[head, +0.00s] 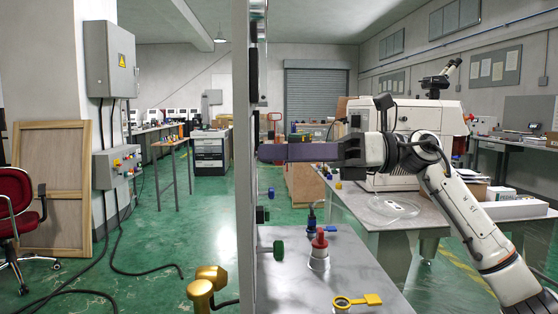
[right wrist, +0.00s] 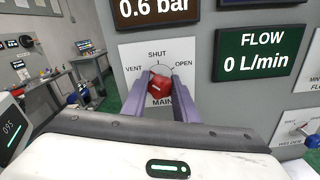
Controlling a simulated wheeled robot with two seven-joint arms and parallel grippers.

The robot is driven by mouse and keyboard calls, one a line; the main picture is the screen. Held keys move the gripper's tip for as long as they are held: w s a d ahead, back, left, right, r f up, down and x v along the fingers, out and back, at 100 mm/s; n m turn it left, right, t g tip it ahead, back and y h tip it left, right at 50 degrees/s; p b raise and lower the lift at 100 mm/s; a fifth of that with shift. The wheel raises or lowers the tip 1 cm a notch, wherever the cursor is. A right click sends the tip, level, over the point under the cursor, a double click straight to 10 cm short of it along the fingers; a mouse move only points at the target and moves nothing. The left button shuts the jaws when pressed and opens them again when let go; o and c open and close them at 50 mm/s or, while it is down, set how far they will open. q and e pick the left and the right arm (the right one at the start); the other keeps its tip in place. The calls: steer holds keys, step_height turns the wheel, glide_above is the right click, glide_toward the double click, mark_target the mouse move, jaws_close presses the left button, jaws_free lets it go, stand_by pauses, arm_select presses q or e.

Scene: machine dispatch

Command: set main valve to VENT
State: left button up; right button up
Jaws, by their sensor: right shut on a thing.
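The main valve is a red knob (right wrist: 160,87) on a white dial plate (right wrist: 135,52) in the right wrist view. The plate is marked VENT at left, SHUT at top, OPEN at right and MAIN below. My right gripper (right wrist: 159,88) has its purple fingers on both sides of the knob, shut on it. A small pale mark shows on the knob, but I cannot tell for sure which label it points to. In the head view my right gripper (head: 272,152) reaches left to the panel (head: 245,170), seen edge-on. The knob is hidden there. My left gripper is not in view.
Above the dial a display (right wrist: 155,8) reads 0.6 bar; a flow display (right wrist: 262,53) reads 0 L/min. Another valve (right wrist: 311,132) is at lower right. Below my right arm a metal bench (head: 330,280) holds a red-capped fitting (head: 319,248) and a yellow ring-shaped part (head: 357,300).

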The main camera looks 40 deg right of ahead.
steer(key=shift+n+b, duration=0.3)
steer(key=shift+n, duration=0.8)
steer(key=o, duration=1.1)
steer(key=shift+c, duration=0.2)
steer(key=shift+d, duration=0.1)
steer(key=b+v, duration=0.2)
steer(key=v, duration=0.8)
steer(key=shift+s, duration=0.1)
